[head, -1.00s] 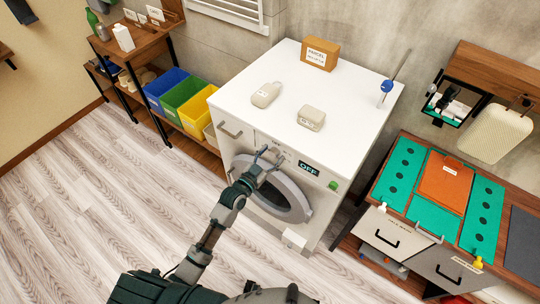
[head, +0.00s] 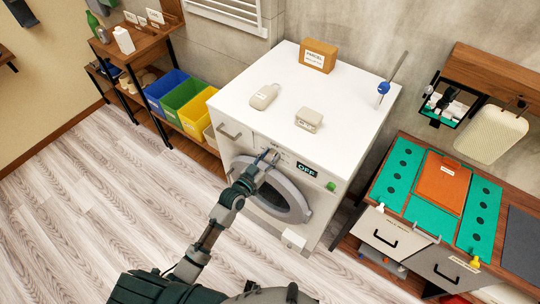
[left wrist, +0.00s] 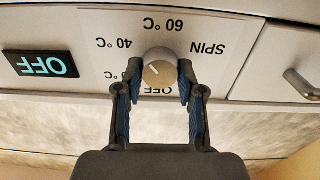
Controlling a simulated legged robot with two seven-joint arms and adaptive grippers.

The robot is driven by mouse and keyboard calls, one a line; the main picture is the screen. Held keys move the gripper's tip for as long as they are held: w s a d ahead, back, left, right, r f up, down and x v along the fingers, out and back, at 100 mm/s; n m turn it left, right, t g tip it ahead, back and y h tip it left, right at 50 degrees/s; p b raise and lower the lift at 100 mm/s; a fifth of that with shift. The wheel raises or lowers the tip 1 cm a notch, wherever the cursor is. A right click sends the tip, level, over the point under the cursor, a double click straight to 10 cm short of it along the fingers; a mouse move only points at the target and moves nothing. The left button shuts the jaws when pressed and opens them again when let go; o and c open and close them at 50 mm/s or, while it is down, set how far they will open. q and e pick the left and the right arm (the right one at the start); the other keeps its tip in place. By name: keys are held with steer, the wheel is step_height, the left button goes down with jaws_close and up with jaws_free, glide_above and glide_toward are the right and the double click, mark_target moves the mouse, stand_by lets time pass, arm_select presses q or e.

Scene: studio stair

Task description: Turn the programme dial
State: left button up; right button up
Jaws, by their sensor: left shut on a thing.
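The programme dial (left wrist: 160,66) is a round grey knob on the washing machine's front panel, seen in the left wrist view. Labels around it read upside down: 40 °C, 60 °C and SPIN, with others partly covered. A pale mark shows on its face; I cannot tell which label it points at. My left gripper (head: 270,154) is at the panel in the head view; its fingers (left wrist: 161,82) are shut on the dial from both sides in the left wrist view. The display (head: 307,170) reads OFF, also in the left wrist view (left wrist: 42,64). My right gripper is out of view.
The round door (head: 285,198) lies below the panel, partly behind my left arm. A green button (head: 331,186) sits right of the display.

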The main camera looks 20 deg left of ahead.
arm_select(q)
steer(key=shift+s+f+n+p, duration=0.1)
steer(key=shift+f+n+p, duration=0.25)
steer(key=shift+n, duration=0.35)
steer(key=shift+f+n+p, duration=0.1)
steer(key=shift+n+p, duration=0.4)
steer(key=shift+n, duration=0.8)
steer(key=o, duration=0.9)
steer(key=shift+o, duration=1.2)
steer(key=shift+r, duration=0.2)
steer(key=shift+a, duration=0.1)
